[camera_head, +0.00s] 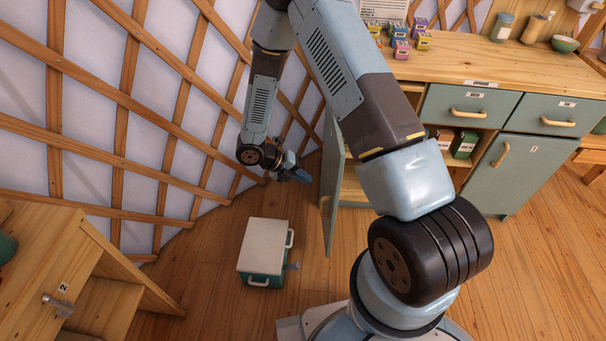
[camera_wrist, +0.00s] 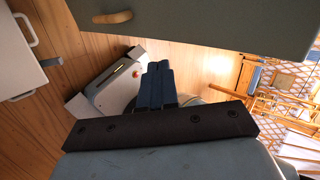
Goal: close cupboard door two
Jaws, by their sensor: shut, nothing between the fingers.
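A grey-green cupboard door (camera_head: 333,185) stands swung open at the left end of the wooden-topped cupboard (camera_head: 480,65), seen nearly edge-on. A green door panel with a wooden handle (camera_wrist: 200,25) fills the top of the wrist view. No number shows on this door. My gripper (camera_head: 303,177) is low, just left of the open door. In the wrist view its blue fingers (camera_wrist: 157,68) are together, with nothing between them, below the panel. I cannot tell whether they touch it. My arm hides part of the cupboard front.
A white-topped green box (camera_head: 264,245) with handles sits on the floor below my gripper. A wooden cabinet (camera_head: 100,270) with a label 2 stands lower left. The lattice wall (camera_head: 120,100) is behind my gripper. A closed green door (camera_head: 508,170) is at right. Floor near the box is clear.

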